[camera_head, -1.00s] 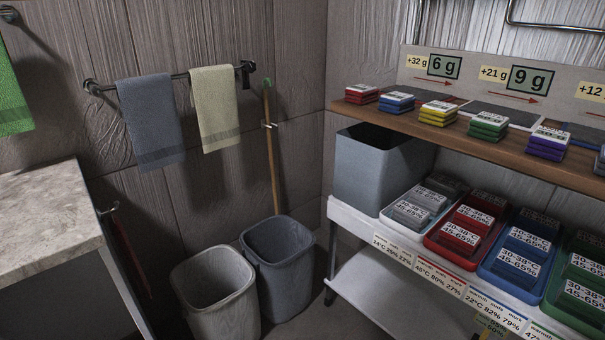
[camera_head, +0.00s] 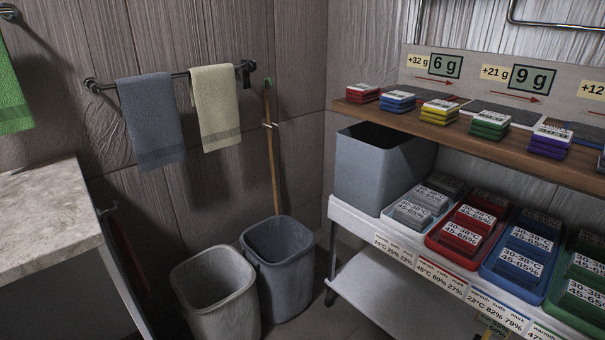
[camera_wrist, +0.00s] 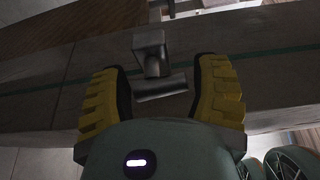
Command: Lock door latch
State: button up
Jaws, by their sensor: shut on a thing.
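The metal latch (camera_wrist: 150,52) shows in the wrist view as a grey T-shaped piece with a short crossbar. It sits on a dark board-like surface crossed by a thin green line. My gripper (camera_wrist: 160,72), with ribbed yellow fingers, is shut on the latch crossbar, one finger at each end. The exact contact is dim and hard to make out. The head view shows neither the latch nor my gripper.
In the head view, two grey bins (camera_head: 213,295) stand by the wall near a broom (camera_head: 272,165). A shelf (camera_head: 345,222) with coloured trays is at the right. A stone counter (camera_head: 45,220) is at the left. Towels (camera_head: 150,120) hang on a rail.

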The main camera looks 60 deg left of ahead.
jog(key=shift+s+r, duration=0.15)
jog(key=shift+r, duration=0.2)
jog(key=o, duration=0.7)
jog(key=shift+o, duration=0.8)
jog(key=shift+f, duration=0.1)
jog(key=v, duration=1.2)
jog(key=shift+w, duration=0.2)
